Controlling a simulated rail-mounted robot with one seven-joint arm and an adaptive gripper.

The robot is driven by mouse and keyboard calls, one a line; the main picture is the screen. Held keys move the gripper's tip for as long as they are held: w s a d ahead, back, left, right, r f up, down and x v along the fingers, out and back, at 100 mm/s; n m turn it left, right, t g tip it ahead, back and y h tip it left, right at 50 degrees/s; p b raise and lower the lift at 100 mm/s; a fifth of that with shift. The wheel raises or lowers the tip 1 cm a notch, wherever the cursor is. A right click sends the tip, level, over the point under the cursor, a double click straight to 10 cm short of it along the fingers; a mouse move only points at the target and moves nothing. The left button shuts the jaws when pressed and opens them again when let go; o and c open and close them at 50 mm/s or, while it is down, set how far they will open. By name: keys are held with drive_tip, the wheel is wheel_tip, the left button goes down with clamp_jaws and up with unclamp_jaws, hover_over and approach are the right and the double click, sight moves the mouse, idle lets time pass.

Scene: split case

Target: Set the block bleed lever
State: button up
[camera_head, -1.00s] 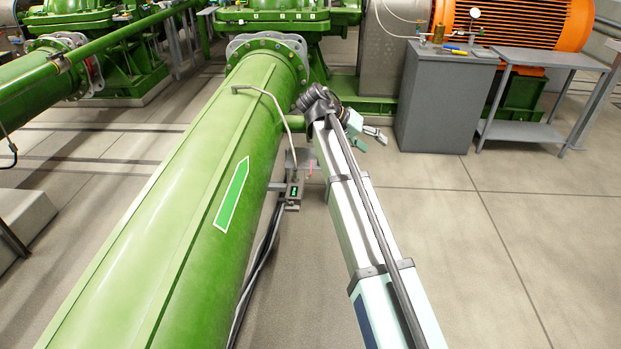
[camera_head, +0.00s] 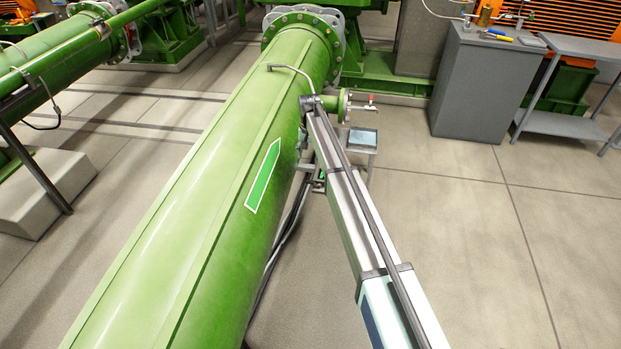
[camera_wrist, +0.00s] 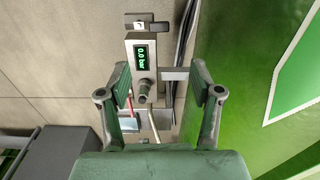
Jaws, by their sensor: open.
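My gripper (camera_wrist: 161,84) is open in the wrist view, with one finger on each side and nothing between the pads in contact. Beyond the fingers stands a grey gauge block with a green "0.0 bar" display (camera_wrist: 142,55) and a round fitting below it. A thin red piece (camera_wrist: 131,106) shows near the left finger; I cannot tell if it is the block bleed lever. In the head view, a small red-tipped fitting (camera_head: 370,98) sits on the flanged stub beside the big green pipe. My arm hides the gripper there.
The big green pipe (camera_head: 190,210) runs along the left of my arm and fills the right of the wrist view (camera_wrist: 240,90). A small stand (camera_head: 360,140) is close to the arm. A grey cabinet (camera_head: 470,90) stands at the right. Floor in front is clear.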

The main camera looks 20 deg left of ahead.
sight(310, 181)
wheel_tip(310, 181, down, 14)
drive_tip(key=shift+r+p, duration=0.1)
drive_tip(key=shift+p, duration=0.75)
drive_tip(key=shift+d, duration=0.1)
drive_tip(key=c, duration=1.1)
